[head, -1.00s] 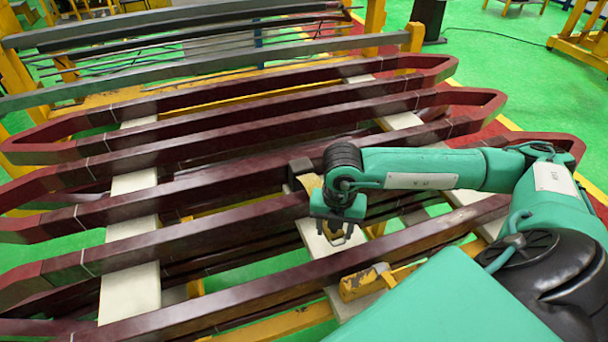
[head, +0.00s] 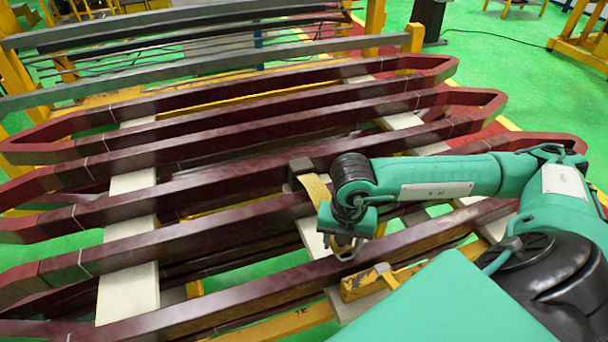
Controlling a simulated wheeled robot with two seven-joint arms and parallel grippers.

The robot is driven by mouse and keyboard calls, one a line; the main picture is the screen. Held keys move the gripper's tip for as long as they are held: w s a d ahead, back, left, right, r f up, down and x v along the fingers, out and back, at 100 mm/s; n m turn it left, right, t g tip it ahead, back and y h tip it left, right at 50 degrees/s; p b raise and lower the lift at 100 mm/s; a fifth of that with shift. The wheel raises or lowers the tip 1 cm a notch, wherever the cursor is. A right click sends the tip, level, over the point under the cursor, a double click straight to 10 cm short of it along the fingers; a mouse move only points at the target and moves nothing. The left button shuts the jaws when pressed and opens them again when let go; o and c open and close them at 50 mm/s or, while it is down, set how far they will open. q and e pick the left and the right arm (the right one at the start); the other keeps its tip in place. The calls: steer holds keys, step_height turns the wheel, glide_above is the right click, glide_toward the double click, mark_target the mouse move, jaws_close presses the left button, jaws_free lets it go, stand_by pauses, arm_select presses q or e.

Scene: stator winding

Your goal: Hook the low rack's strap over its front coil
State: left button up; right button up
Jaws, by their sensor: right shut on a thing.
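The strap (head: 316,190) is a yellowish band. Its upper end is at a small dark block (head: 301,167) on a maroon coil bar, and it runs down toward my right gripper. My right gripper (head: 344,250) is shut on the strap's lower end. The wrist hides part of the band. The fingertips are right at the front coil (head: 250,286), the nearest long maroon bar; I cannot tell whether they touch it. My left gripper is not in view.
Several maroon coils (head: 250,130) lie in rows behind, on white cross boards (head: 130,290). A yellow rack arm (head: 362,284) with a worn end lies just in front of the gripper. Grey bars (head: 200,68) cross at the back. Green floor is open at the upper right.

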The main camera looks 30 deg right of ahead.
steer(key=shift+s+a+b, duration=0.1)
steer(key=shift+s+b, duration=0.25)
steer(key=shift+s, duration=0.85)
steer(key=shift+s+a+r+p, duration=0.1)
steer(key=shift+s+p, duration=0.1)
steer(key=shift+s, duration=0.25)
steer(key=shift+s+a+p, duration=0.1)
steer(key=shift+s+p, duration=0.05)
steer(key=shift+s, duration=0.3)
steer(key=o, duration=0.7)
steer(key=shift+s, duration=0.1)
steer(key=o, duration=0.9)
steer(key=shift+d, duration=0.2)
steer(key=shift+a, duration=0.2)
